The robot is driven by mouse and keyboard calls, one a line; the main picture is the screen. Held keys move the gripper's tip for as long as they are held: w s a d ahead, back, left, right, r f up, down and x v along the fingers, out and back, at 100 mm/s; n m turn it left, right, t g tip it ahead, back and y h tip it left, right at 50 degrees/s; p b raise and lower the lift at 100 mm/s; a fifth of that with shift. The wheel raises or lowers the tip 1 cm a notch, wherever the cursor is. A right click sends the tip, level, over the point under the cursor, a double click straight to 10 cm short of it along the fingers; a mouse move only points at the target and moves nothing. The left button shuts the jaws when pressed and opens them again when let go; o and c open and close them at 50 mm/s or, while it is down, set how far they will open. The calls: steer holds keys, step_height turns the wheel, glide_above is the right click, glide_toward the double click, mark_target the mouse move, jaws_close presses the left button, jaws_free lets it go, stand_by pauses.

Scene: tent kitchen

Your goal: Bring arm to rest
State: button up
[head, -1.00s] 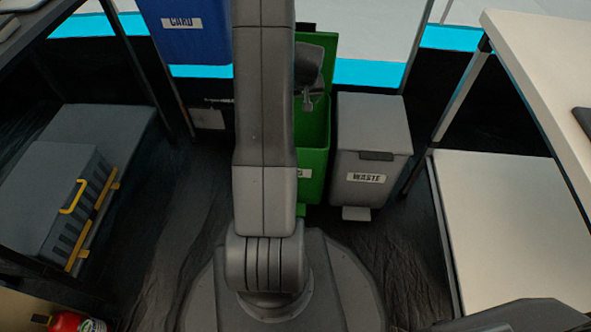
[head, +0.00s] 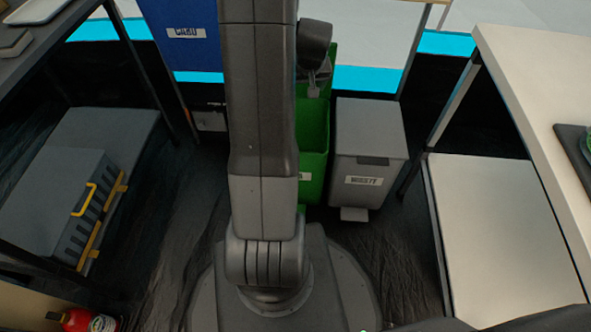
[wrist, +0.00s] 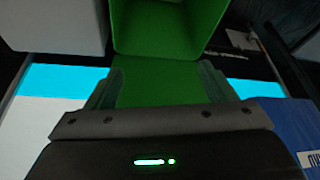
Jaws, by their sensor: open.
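My gripper (wrist: 161,82) is open in the wrist view, its two fingers apart with nothing between them but the green lid behind. In the head view my arm rises through the middle and hides most of the gripper; a small part of the wrist end shows above the green bin. The green bin (head: 312,140) stands with its lid up; its open mouth (wrist: 165,28) shows at the top of the wrist view. I cannot tell how far the fingers are from the lid.
A grey waste bin (head: 368,150) stands right of the green bin. A blue card bin (head: 188,50) is at the left. Grey cases (head: 62,190), a fire extinguisher (head: 78,320) and a dark table (head: 60,30) line the left. A white counter (head: 520,80) and low shelf (head: 490,230) are right.

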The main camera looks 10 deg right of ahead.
steer(key=shift+f, duration=0.1)
steer(key=b+x, duration=0.5)
steer(key=x, duration=0.8)
steer(key=shift+w+r+p, duration=0.2)
steer(key=shift+r+p, duration=1.5)
steer(key=shift+r, duration=0.75)
